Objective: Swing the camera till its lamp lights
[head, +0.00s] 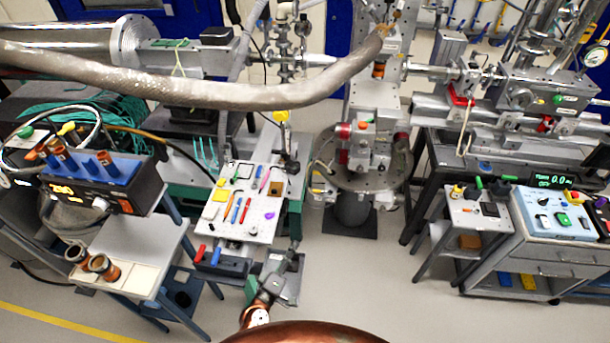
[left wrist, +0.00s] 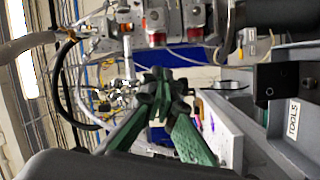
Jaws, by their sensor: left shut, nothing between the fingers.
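I cannot tell for certain which unit is the camera, and I make out no lit lamp on one. A grey boxy unit with red parts (head: 366,144) stands over the round metal stage (head: 335,178) in the middle of the head view. Red-fronted parts (left wrist: 156,38) also show at the top of the left wrist view. My left gripper (head: 288,256) is low in the head view, in front of the tool board. In the left wrist view its green fingers (left wrist: 160,92) meet at the tips, shut and empty. My right gripper is not in view.
A white board with pens and small tools (head: 238,222) lies beyond my left gripper. A thick silvery hose (head: 250,95) crosses the upper left. A stand with a blue-topped device (head: 110,172) is at left, a control panel (head: 557,213) at right. Centre-right floor is clear.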

